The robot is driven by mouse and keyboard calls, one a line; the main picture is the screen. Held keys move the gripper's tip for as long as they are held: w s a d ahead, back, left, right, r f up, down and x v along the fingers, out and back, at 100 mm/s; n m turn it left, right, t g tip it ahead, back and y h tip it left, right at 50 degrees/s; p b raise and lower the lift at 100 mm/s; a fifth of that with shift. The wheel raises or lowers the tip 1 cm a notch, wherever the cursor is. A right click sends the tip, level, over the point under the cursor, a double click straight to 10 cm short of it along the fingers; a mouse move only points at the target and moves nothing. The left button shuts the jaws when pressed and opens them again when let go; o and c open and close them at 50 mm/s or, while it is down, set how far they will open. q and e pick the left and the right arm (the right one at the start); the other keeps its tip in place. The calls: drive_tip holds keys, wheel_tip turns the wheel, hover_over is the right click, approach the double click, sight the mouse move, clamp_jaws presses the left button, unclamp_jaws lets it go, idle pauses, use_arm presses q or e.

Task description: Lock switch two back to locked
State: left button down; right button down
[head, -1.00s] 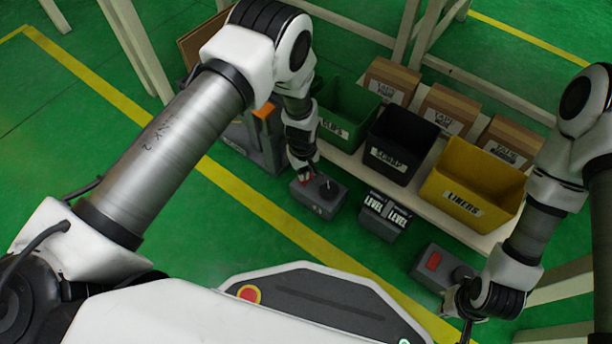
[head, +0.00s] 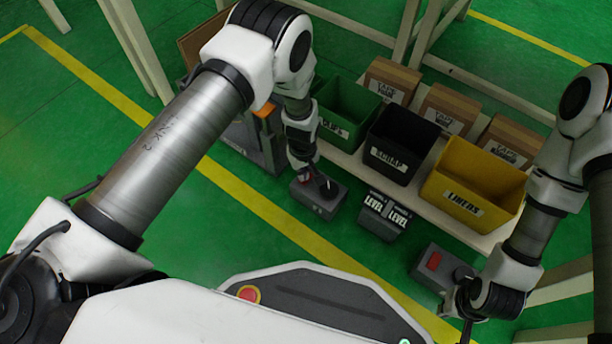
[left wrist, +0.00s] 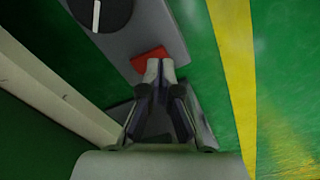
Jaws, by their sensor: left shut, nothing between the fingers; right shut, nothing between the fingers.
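A grey switch box (head: 322,204) with a black round knob (head: 329,188) sits at the shelf's front left. In the left wrist view, the knob (left wrist: 103,10) has a white line running roughly up and down the picture. A red piece (left wrist: 150,60) lies beside it on the grey face. My left gripper (left wrist: 161,71) is shut and empty, its tips at the red piece; I cannot tell if they touch. It also shows in the head view (head: 304,178). A second grey box (head: 432,260) with a red piece and dark knob is at right. My right gripper (head: 462,316) is shut beside it. No switch number is readable.
Green (head: 340,122), black (head: 392,158) and yellow (head: 463,196) bins line the shelf, with cardboard boxes behind. Open green floor with a yellow line lies in front.

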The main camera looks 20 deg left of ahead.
use_arm(q)
drive_tip(key=shift+f+b, duration=0.9)
drive_tip(key=shift+f, duration=0.2)
idle(0.3)
wheel_tip(320, 180, up, 7)
drive_tip(key=p, duration=0.6)
drive_tip(key=shift+r, duration=0.15)
idle(0.4)
